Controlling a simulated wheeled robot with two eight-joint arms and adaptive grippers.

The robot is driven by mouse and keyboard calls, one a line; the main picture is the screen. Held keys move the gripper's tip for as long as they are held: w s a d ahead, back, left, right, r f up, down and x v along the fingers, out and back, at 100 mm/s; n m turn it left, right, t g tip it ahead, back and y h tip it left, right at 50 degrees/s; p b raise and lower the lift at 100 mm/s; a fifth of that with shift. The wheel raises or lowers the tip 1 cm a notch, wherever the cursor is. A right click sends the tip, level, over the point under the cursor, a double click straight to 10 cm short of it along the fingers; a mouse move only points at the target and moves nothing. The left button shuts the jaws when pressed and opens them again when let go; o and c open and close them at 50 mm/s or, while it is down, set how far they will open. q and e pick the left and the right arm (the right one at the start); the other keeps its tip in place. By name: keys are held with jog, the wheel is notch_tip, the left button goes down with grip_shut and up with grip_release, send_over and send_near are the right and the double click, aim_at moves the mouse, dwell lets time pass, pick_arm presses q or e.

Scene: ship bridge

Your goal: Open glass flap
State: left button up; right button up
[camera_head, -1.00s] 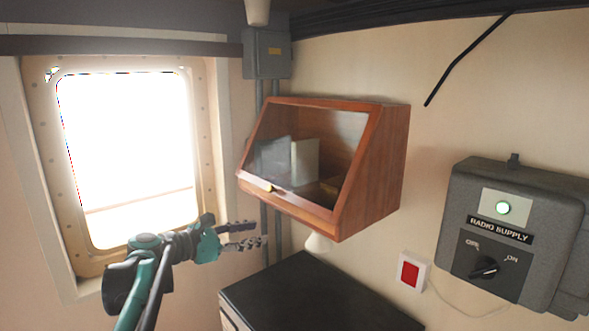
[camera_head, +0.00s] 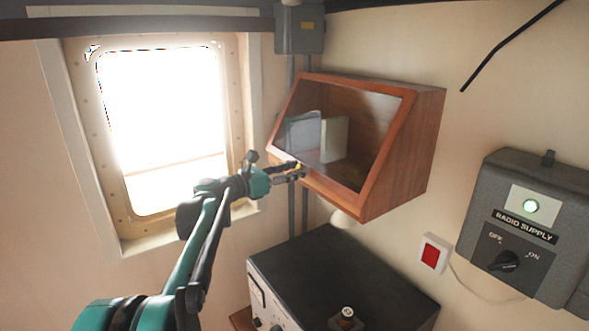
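A wooden wall cabinet (camera_head: 415,150) with a sloping glass flap (camera_head: 358,118) hangs on the wall right of the window. The flap looks shut, and pale book-like items show behind the glass. My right gripper is not in view.
A dark-topped cabinet (camera_head: 335,265) stands below the wooden one. A bright window (camera_head: 160,125) is at the left. A grey radio supply box (camera_head: 530,215) and a red switch (camera_head: 432,254) are on the wall at the right.

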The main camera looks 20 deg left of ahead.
pick_arm(q)
grip_shut()
jog(key=shift+s+a+r, duration=0.1)
jog(key=shift+s+r, duration=0.05)
jog(key=shift+r, duration=0.05)
jog(key=s+a+r+p, duration=0.2)
jog(key=s+r+p, duration=0.1)
jog(key=r, duration=0.5)
jog(key=s+a+r+g+p, duration=0.1)
jog(key=s+a+r+p, duration=0.1)
jog(key=r, duration=0.6)
jog(key=s+a+r+p, duration=0.1)
jog(key=s+r+p, duration=0.2)
jog(key=r, duration=0.5)
jog(key=shift+s+a+y+p, duration=0.35)
jog(key=shift+s+a+y, duration=0.05)
jog(key=shift+s, duration=0.45)
jog(key=shift+r, duration=0.1)
